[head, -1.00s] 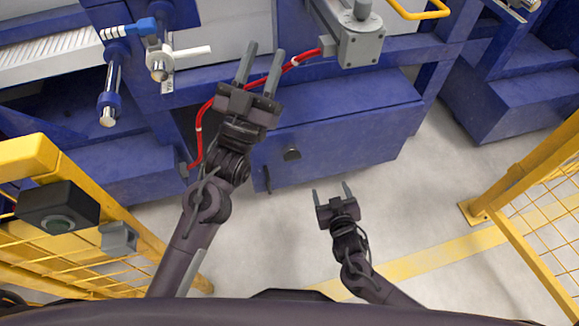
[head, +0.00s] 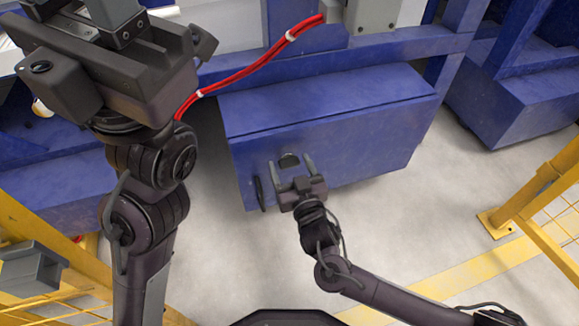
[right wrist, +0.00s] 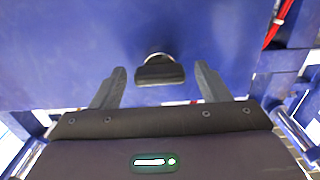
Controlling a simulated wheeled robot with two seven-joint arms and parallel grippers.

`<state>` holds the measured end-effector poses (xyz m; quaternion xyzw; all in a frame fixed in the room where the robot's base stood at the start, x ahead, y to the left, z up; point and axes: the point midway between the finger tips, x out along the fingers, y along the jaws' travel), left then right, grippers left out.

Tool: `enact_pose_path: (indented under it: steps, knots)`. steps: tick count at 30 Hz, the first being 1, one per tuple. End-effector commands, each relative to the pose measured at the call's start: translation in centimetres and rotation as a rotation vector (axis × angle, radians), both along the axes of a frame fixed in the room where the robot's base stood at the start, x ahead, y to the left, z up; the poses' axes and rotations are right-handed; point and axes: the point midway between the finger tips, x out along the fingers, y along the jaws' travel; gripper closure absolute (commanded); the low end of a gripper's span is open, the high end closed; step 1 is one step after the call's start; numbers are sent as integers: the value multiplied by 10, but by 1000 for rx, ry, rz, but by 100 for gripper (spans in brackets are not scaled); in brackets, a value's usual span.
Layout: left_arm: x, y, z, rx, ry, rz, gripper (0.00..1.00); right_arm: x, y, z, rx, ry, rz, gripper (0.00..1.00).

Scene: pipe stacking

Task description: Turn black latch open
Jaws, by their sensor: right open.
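The black latch (head: 289,160) sits on the front of a blue box-shaped cabinet (head: 340,137), near its left side. In the right wrist view it is a short dark bar (right wrist: 160,73) on a round mount, lying level in the picture. My right gripper (head: 291,164) is open in front of it. Its two fingers stand on either side of the latch, with a gap on each side, and I see no contact. My left gripper (head: 120,65) is large and close to the camera at upper left.
A dark upright handle (head: 259,193) is on the cabinet left of the latch. A red hose (head: 250,68) runs above the cabinet. Yellow fencing (head: 540,190) stands at the right, with more at lower left. The grey floor in front is clear.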

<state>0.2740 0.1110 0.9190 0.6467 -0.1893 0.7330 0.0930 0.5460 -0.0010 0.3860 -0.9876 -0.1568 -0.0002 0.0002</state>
Motion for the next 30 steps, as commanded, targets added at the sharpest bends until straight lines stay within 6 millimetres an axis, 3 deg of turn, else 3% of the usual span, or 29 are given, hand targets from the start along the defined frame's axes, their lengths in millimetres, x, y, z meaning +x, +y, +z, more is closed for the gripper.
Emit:
enact_pose_path:
  steps: [4, 12, 23, 30]
  knots:
    - [-3, -1, 1, 2, -15, 0, 64, 11, 3, -1, 0, -1, 0, 31]
    - [-3, -2, 3, 3, -16, 0, 64, 12, 4, 0, 0, 1, 0, 31]
    - [-3, -1, 3, 2, -14, 1, 64, 12, 4, 0, 0, 1, 0, 76]
    - [-4, -1, 4, 2, -16, 1, 64, 11, 4, 0, 20, 10, 0, 76]
